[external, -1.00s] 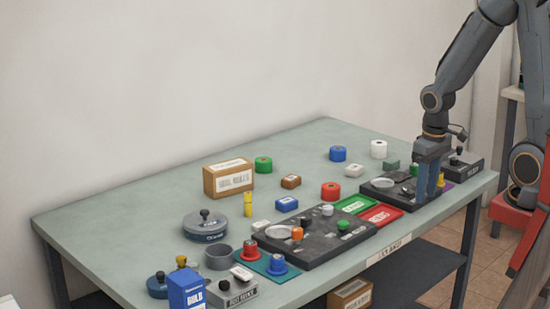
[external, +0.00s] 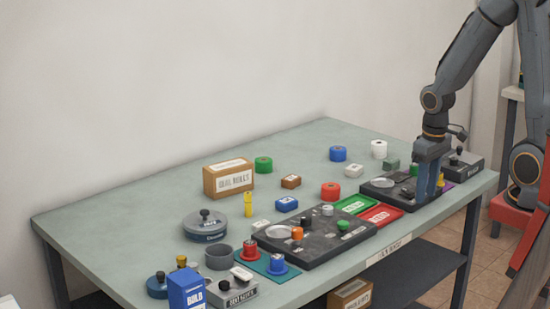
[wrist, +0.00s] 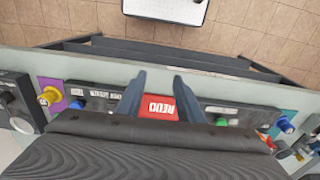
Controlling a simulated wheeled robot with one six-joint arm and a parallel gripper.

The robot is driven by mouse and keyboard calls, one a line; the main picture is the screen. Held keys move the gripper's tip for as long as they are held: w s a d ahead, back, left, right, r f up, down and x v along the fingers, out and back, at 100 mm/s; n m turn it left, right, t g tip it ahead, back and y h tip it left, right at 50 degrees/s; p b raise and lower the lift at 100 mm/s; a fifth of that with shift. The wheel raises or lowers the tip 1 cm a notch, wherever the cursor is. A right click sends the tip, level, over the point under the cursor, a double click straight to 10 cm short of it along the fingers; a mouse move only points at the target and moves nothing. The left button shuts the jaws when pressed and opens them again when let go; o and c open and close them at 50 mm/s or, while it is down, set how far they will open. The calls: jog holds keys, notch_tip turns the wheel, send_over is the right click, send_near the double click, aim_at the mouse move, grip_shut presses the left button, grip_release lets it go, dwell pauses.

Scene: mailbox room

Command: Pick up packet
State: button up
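I cannot tell which object is the packet. My gripper (external: 427,196) points down over the dark board at the table's right end. In the wrist view my gripper (wrist: 160,88) has its two fingers apart with nothing held. The red REDO tray (wrist: 160,106) shows beyond and between the fingers.
A cardboard box (external: 228,179) stands towards the back. A large dark board (external: 318,236) lies at the front, with the green tray (external: 354,204) and red tray beside it. A blue box (external: 187,290) stands at the front left. The back left of the table is clear.

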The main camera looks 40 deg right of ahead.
dwell(0.4)
jog(key=o, duration=0.5)
